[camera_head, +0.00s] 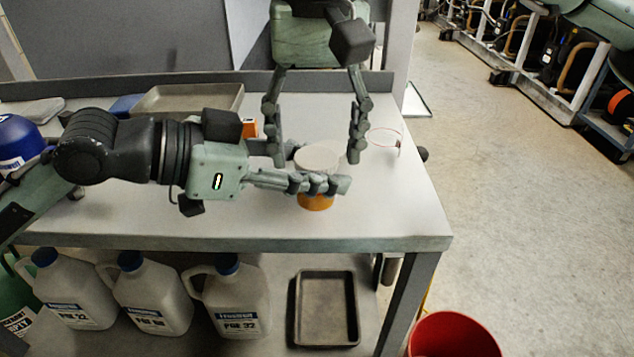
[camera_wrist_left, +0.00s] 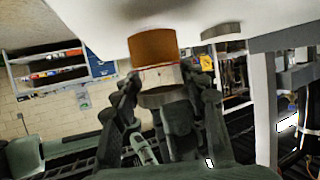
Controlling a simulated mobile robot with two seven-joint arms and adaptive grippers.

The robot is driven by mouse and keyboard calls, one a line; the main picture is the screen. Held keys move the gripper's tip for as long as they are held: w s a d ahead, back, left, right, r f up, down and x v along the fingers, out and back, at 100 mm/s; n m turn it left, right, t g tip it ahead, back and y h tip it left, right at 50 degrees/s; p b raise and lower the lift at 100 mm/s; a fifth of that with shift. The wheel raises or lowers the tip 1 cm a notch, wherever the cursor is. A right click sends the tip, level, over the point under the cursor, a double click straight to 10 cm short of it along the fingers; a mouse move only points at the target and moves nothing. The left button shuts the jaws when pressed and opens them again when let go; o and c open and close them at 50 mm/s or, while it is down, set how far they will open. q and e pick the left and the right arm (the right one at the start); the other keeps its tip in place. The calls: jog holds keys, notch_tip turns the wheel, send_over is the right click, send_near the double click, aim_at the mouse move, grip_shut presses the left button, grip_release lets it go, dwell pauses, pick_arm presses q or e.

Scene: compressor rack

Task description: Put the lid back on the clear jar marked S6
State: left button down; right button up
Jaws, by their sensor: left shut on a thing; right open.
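A jar with orange contents (camera_head: 316,203) stands on the bench, partly hidden behind my left gripper (camera_head: 322,184), which is shut on its side. A pale grey round lid (camera_head: 318,157) appears to be on top of the jar; I cannot tell whether it is fully seated. In the left wrist view the picture is upside down, with the orange jar (camera_wrist_left: 153,48) against the bench and the grey lid (camera_wrist_left: 165,97) below it. My right gripper (camera_head: 316,155) points down, open, with one finger on each side of the lid. No S6 mark is readable.
The bench's front right is clear.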

aim_at(317, 156)
jog(key=shift+r, duration=2.25)
jog(key=shift+c, duration=0.2)
jog(key=shift+r+n, duration=1.75)
jog(key=shift+n, duration=0.05)
jog(key=shift+f, duration=0.1)
jog(key=shift+f, duration=3.9)
jog(key=shift+c, duration=0.4)
